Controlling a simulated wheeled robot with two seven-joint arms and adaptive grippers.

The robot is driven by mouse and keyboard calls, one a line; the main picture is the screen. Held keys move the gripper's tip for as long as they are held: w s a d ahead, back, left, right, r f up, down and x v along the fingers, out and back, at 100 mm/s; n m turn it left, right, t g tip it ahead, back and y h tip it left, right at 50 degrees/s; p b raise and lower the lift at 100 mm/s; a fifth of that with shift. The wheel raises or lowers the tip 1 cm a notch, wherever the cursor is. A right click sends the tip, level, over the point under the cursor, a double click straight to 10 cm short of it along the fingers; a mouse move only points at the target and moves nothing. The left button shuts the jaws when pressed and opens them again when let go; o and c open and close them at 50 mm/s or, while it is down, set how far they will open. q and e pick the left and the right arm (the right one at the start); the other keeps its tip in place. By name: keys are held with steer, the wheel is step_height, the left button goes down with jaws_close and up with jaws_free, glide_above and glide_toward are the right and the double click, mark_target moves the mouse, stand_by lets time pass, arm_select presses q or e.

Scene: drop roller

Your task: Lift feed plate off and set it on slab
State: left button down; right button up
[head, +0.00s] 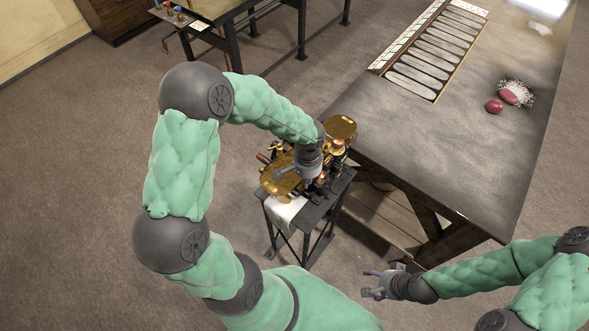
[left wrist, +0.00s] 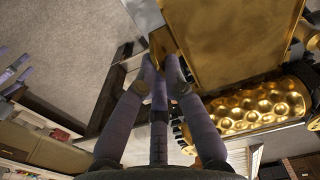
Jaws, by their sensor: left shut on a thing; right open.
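A small drop roller machine with brass parts stands on a dark stand (head: 312,212). A brass plate (head: 281,181) shows at its near left side and another brass plate (head: 341,127) at its far right; I cannot tell for certain which is the feed plate. My left gripper (head: 309,181) reaches down over the machine. In the left wrist view my left gripper (left wrist: 160,68) is shut at the edge of a flat gold plate (left wrist: 230,45), beside a dimpled gold roller (left wrist: 262,107). My right gripper (head: 371,283) is open and empty, low at the right.
The large grey slab (head: 400,125) lies right of the machine. A tray of long moulds (head: 432,55) sits at its far left edge. Red lumps (head: 494,106) and white powder (head: 519,90) lie at its right. Its near middle is clear. A white cloth or sheet (head: 285,213) hangs at the stand.

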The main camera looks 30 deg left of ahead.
arm_select(q)
steer(key=shift+r+p, duration=0.5)
steer(key=shift+r, duration=0.35)
stand_by(0.7)
stand_by(0.4)
steer(key=shift+s+a, duration=0.15)
steer(key=shift+s, duration=1.1)
steer(key=shift+s+b, duration=0.35)
steer(key=shift+s, duration=0.4)
steer(key=shift+s+f, duration=0.1)
steer(key=shift+s, duration=0.2)
steer(key=shift+r, duration=0.2)
